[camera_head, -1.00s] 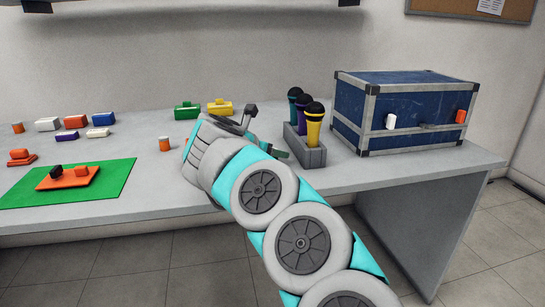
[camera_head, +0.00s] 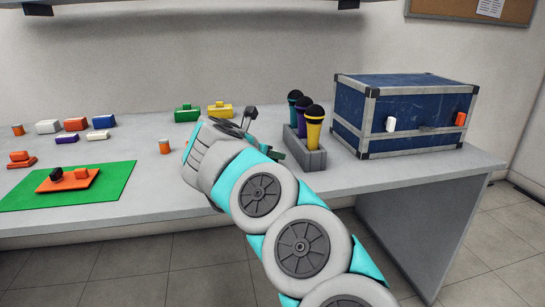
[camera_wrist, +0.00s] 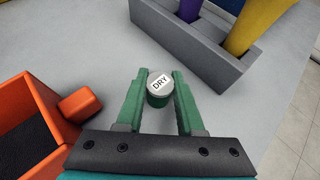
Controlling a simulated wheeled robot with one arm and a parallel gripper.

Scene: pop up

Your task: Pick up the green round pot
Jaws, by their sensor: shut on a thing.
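The green round pot (camera_wrist: 158,101) has a pale lid marked "DRY" and shows in the wrist view, upright between my fingertips. My gripper (camera_wrist: 160,74) is shut on it, with one green finger on each side. The lid is clear of the fingers on top. In the head view my arm hides the pot, and only part of my gripper shows beside the microphone stand.
A grey stand (camera_head: 305,158) holding microphones is just right of my gripper. An orange open box (camera_wrist: 32,125) is close on the left in the wrist view. A blue case (camera_head: 400,105) stands at right. A green mat (camera_head: 110,187) lies at left.

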